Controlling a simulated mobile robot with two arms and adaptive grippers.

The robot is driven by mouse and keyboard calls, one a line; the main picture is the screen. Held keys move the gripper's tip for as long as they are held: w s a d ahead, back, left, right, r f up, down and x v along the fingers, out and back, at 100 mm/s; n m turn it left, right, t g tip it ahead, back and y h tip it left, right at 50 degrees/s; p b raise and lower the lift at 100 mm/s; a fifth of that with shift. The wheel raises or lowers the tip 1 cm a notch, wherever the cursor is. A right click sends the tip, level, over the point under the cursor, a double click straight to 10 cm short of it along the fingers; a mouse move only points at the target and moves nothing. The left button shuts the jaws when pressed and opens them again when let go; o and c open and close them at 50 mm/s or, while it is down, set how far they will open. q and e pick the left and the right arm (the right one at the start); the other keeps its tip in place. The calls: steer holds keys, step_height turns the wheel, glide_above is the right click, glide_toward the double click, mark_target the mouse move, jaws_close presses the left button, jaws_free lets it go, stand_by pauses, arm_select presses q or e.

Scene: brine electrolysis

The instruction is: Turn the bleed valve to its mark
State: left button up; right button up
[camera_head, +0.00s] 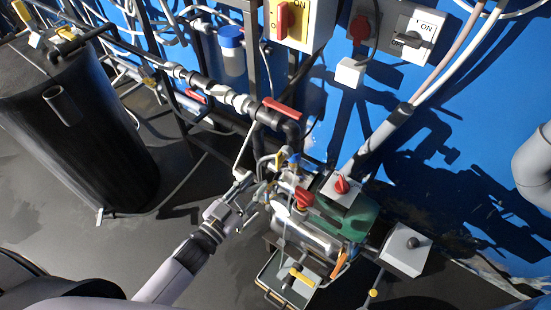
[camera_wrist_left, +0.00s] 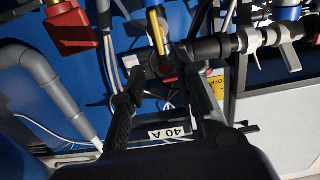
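I cannot tell for sure which part is the bleed valve. A small yellow lever (camera_wrist_left: 156,30) on dark pipework lies beyond my fingertips in the left wrist view, roughly in line with the gap between them. In the head view, a yellow part (camera_head: 279,160) shows beside the pump unit; I cannot tell if it is the same. My left gripper (camera_head: 254,196) is by the left side of this unit. In the left wrist view its fingers (camera_wrist_left: 164,90) are spread apart, with nothing clearly held. Any mark is too small to make out. My right gripper is not in view.
Red knobs (camera_head: 304,198) top the pump unit beside a green housing (camera_head: 352,214). A red-handled pipe (camera_head: 282,108) runs above. A black tank (camera_head: 75,130) stands left. Switch boxes (camera_head: 300,22) are on the blue wall. A tray with a yellow handle (camera_head: 300,275) sits below.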

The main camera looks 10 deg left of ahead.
mark_target(276, 160)
arm_select(q)
steer(key=x, duration=1)
steer(key=shift+w+p, duration=0.1)
steer(key=shift+p, duration=0.2)
jaws_close()
